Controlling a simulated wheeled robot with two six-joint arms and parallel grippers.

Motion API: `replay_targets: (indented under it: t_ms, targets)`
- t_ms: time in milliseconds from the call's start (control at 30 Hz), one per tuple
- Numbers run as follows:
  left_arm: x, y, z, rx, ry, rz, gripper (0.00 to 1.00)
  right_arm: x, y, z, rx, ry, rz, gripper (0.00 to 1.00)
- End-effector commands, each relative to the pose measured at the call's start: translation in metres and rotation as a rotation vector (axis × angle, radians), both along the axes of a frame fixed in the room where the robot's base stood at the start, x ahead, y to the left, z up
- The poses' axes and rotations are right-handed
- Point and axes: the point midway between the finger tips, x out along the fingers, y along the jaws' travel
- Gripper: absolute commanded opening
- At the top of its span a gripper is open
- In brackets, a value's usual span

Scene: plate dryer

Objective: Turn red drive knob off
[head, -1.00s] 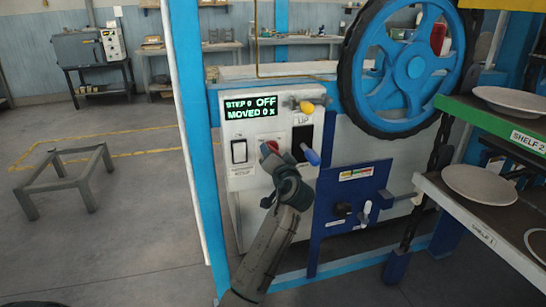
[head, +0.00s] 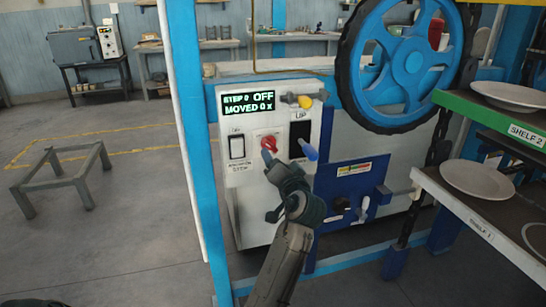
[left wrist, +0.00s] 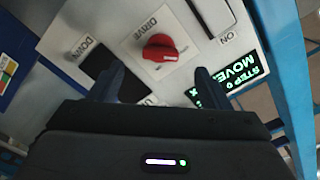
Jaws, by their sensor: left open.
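The red drive knob (head: 269,143) sits on the white control panel (head: 236,182). It also shows in the left wrist view (left wrist: 160,47), on a plate labelled DRIVE, its grip ridge roughly crosswise in the picture. My left gripper (head: 270,158) is in front of and just below the knob. In the left wrist view my left gripper (left wrist: 160,83) is open and empty, its fingers spread either side of the knob's line, apart from it. The display (head: 248,104) reads STEP 0, OFF and MOVED 0. My right gripper is not in view.
A blue post (head: 188,120) stands left of the panel. Shelves with plates (head: 476,178) are at the right.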

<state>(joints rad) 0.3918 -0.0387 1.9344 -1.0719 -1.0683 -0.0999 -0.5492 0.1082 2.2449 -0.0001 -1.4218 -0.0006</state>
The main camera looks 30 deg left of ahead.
Motion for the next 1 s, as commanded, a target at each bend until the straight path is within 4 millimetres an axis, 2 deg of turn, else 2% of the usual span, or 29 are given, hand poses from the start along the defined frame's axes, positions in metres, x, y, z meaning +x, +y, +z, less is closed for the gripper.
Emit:
replay_targets:
  t_ms: [100, 300, 867, 967, 1000]
  targets:
    - [-0.012, -0.015, -0.001, -0.005, -0.001, -0.001, 0.71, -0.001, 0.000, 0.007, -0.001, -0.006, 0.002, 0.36]
    - [-0.022, -0.026, 0.000, -0.001, -0.002, 0.000, 0.71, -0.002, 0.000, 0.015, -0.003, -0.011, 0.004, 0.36]
    - [-0.023, -0.027, 0.000, 0.000, 0.000, 0.000, 0.71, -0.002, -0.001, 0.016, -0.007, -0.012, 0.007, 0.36]
    - [-0.019, -0.029, -0.011, -0.004, 0.023, -0.017, 0.71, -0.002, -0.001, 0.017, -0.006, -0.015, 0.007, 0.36]
    - [-0.014, -0.031, -0.022, -0.010, 0.044, -0.034, 0.71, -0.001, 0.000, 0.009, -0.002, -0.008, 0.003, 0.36]
